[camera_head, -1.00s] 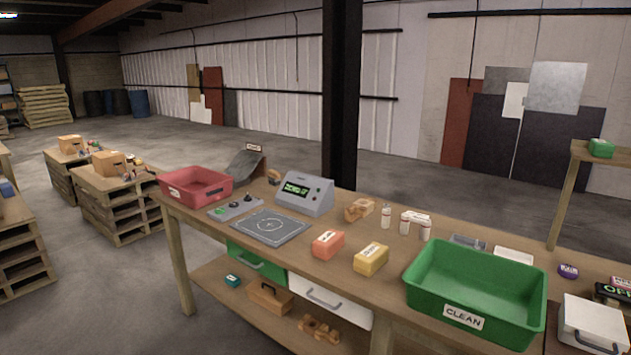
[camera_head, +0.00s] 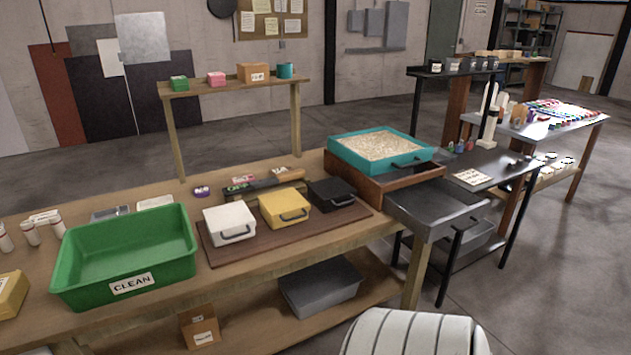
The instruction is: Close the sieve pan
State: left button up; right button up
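A teal sieve tray (camera_head: 416,157) full of pale grit sits on a brown wooden frame (camera_head: 381,187) at the right end of the workbench. Below and to the right of the frame, a dark grey metal pan (camera_head: 432,226) sticks out toward the front, with its flat top showing. It looks like the sieve pan, pulled out. How far it runs under the frame is hidden. Neither of my grippers is in view.
On the bench (camera_head: 262,255) are a green CLEAN bin (camera_head: 120,280) and white (camera_head: 229,217), yellow (camera_head: 284,205) and black (camera_head: 331,192) lidded boxes left of the sieve. A dark side table (camera_head: 500,178) stands to the right. Floor at the lower right is clear.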

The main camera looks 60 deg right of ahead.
aim_at(432, 209)
jog(key=z, duration=2.95)
